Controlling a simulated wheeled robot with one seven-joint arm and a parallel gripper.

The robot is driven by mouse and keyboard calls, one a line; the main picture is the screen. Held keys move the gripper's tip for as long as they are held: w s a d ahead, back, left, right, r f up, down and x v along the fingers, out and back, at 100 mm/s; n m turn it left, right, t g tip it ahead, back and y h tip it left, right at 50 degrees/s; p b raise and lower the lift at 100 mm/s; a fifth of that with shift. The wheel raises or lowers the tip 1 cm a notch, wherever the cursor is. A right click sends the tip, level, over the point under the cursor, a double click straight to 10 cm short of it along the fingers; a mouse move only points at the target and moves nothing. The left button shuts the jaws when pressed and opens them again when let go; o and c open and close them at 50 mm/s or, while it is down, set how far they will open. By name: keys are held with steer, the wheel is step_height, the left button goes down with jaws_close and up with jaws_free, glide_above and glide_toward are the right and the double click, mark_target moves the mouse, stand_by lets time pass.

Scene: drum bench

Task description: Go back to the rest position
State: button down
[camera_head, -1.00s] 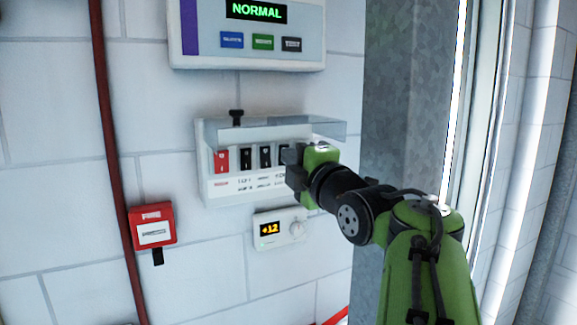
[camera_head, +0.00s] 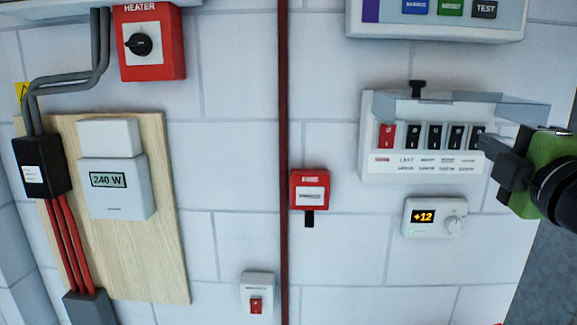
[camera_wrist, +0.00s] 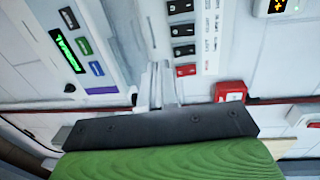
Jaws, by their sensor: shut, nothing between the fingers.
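My gripper (camera_head: 508,160) is at the right edge of the head view, with its dark fingers shut and empty. It is just right of the white switch panel (camera_head: 370,140), in front of or close to its right end; I cannot tell whether it touches. The panel has a red switch (camera_head: 386,135) and several black switches (camera_head: 434,136) under a raised clear cover (camera_head: 470,104). In the wrist view, my gripper's dark body (camera_wrist: 160,128) and green housing fill the lower part, and the switch panel (camera_wrist: 211,35) shows beyond them.
A thermostat (camera_head: 434,217) reading +12 is below the panel. A display box (camera_head: 440,22) is above it. A red call box (camera_head: 310,190), a red pipe (camera_head: 283,90), a small red switch (camera_head: 257,296), a heater switch (camera_head: 152,42) and a 240 W meter (camera_head: 117,188) are further left.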

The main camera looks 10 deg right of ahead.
steer(key=w+a+f+m+g+y, duration=0.2)
steer(key=a+f+m+g+y, duration=0.5)
steer(key=a+f, duration=0.95)
steer(key=s+a+f+m+g, duration=0.3)
steer(key=s+f, duration=0.3)
steer(key=f, duration=0.3)
steer(key=s+a+f+m+g+h, duration=0.1)
steer(key=s+a+f+m+g, duration=0.2)
steer(key=s+f, duration=0.4)
step_height(320, 180, down, 2)
steer(key=shift+f+m+h, duration=0.2)
steer(key=shift+m+h, duration=0.1)
steer(key=shift+m, duration=0.5)
